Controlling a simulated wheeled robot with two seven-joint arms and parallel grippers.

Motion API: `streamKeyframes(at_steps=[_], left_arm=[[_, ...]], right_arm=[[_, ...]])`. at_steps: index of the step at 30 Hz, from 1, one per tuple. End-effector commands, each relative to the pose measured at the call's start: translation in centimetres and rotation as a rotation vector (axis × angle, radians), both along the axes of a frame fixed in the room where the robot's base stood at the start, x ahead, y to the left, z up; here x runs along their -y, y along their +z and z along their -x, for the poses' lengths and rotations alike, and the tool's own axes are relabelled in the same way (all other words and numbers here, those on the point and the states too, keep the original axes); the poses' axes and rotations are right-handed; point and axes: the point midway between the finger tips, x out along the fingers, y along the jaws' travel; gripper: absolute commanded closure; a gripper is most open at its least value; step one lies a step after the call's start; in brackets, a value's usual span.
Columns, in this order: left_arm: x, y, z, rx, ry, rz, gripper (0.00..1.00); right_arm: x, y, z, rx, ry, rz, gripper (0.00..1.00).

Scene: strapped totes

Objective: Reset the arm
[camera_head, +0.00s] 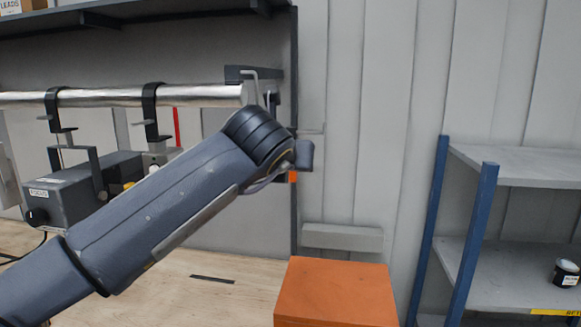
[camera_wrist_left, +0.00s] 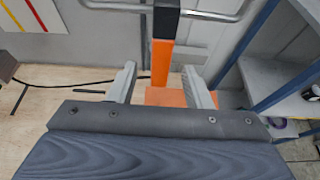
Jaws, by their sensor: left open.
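My left arm (camera_head: 165,200) comes in from the left in the head view and reaches up to the middle of the picture. Its far end is in front of the end of a silver rail. The fingers are not clearly visible there. In the left wrist view my left gripper (camera_wrist_left: 160,85) has its two pale fingers spread wide apart. I see nothing held between them. An orange upright with a dark upper part (camera_wrist_left: 163,50) shows beyond the gap, and I cannot tell its distance. My right gripper is in neither view.
The silver rail (camera_head: 205,94) with black hooks runs across the left. A grey device (camera_head: 72,190) stands below it by the wooden bench (camera_head: 215,265). An orange box (camera_head: 335,290) stands at bottom centre. A blue-posted shelf (camera_head: 515,165) with a small dark jar (camera_head: 566,272) is right.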

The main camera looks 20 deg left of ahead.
Motion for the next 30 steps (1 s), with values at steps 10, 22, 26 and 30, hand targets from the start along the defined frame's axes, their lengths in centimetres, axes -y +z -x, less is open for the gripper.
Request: streamKeyframes(at_steps=[10, 22, 26, 30], left_arm=[[0.8, 1.3, 3.2, 0.0, 0.0, 0.0, 0.55], [-3.2, 4.4, 5.2, 0.301, -0.135, -0.753, 0.55], [0.2, 1.2, 8.0, 0.365, -0.383, -1.289, 0.55], [4.7, -7.7, 11.9, 0.334, -0.76, -1.751, 0.55]], right_arm=[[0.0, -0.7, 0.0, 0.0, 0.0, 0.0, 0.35], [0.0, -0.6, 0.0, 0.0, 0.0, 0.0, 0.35], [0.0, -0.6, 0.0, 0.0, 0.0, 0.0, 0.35], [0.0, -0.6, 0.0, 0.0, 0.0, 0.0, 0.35]])
